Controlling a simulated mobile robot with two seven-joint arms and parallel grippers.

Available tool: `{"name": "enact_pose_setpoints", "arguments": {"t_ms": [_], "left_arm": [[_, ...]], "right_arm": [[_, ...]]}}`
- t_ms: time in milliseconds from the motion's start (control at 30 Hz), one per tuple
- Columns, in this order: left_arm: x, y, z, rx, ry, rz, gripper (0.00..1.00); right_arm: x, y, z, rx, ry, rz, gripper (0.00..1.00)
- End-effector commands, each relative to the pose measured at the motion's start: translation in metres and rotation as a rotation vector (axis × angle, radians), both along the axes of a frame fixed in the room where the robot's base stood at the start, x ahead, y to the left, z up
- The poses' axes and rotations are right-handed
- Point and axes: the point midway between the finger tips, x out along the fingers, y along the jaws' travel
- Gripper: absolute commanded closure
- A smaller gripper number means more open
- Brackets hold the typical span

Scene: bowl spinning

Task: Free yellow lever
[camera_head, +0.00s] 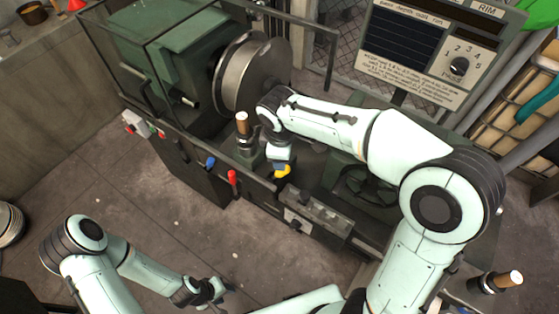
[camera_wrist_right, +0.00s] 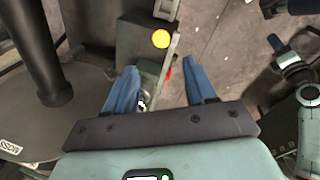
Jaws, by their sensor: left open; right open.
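The yellow lever (camera_head: 283,171) shows as a small yellow end on the front of the lathe-like machine, partly covered by my right gripper. In the right wrist view its round yellow knob (camera_wrist_right: 160,39) appears just beyond the fingertips, near the middle of the gap. My right gripper (camera_head: 281,158) is close to it; its two blue fingers (camera_wrist_right: 162,69) are apart, with nothing seen held. I cannot tell whether they touch the lever. My left gripper (camera_head: 218,288) is open and empty, low over the floor, well away from the machine.
A blue lever (camera_head: 210,161) and a red lever (camera_head: 232,177) stand left of the yellow one on the machine front. A wooden-topped handle (camera_head: 242,123) rises close to my right wrist. The large metal spinning disc (camera_head: 245,75) is behind. Floor in front is clear.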

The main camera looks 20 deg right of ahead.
Motion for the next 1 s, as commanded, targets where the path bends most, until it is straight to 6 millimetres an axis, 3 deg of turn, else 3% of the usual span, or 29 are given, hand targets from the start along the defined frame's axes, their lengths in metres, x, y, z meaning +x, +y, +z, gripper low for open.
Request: {"name": "enact_pose_setpoints", "arguments": {"t_ms": [400, 600, 1000], "left_arm": [[-0.007, 0.0, -0.007, 0.001, 0.008, 0.0, 0.57], [-0.008, 0.0, -0.009, 0.0, 0.009, 0.0, 0.57], [-0.008, 0.0, -0.009, 0.0, 0.009, 0.0, 0.57]], "right_arm": [[0.012, -0.007, -0.081, -0.002, 0.007, -0.001, 0.45], [0.018, -0.01, -0.112, -0.001, 0.006, -0.001, 0.45], [0.021, -0.011, -0.127, 0.001, 0.002, -0.001, 0.45]]}}
